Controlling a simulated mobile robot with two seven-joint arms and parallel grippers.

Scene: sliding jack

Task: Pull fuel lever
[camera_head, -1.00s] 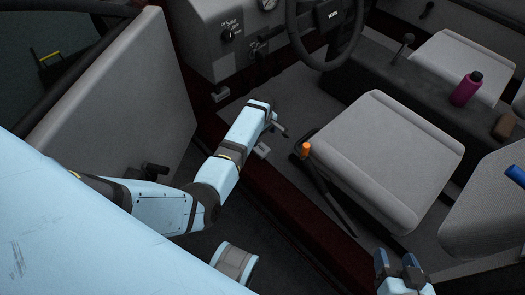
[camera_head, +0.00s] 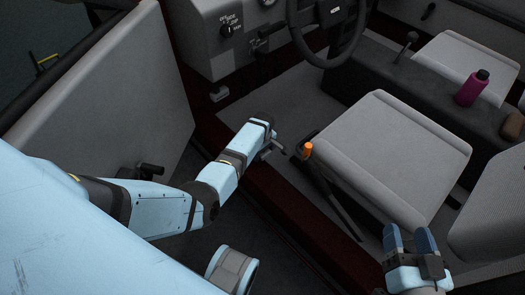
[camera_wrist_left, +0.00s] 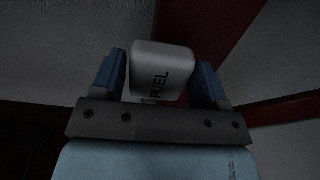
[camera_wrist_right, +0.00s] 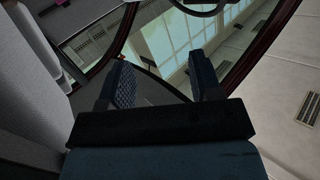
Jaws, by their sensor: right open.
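The fuel lever's pale grey handle, marked FUEL (camera_wrist_left: 160,72), shows in the left wrist view between the two fingers of my left gripper (camera_wrist_left: 160,85). The fingers are spread wide, one on each side of the handle; I cannot tell whether they touch it. In the head view my left gripper (camera_head: 271,150) is low beside the seat, at the red door sill, and largely covers the lever. My right gripper (camera_head: 409,241) is open and empty at the lower right, and its spread fingers also show in the right wrist view (camera_wrist_right: 160,85).
The front seat (camera_head: 385,155) is right of my left gripper. A lever with an orange knob (camera_head: 307,149) stands close by. The open door (camera_head: 110,105) is on the left, the steering wheel (camera_head: 328,35) above. A purple bottle (camera_head: 472,88) stands on the centre console.

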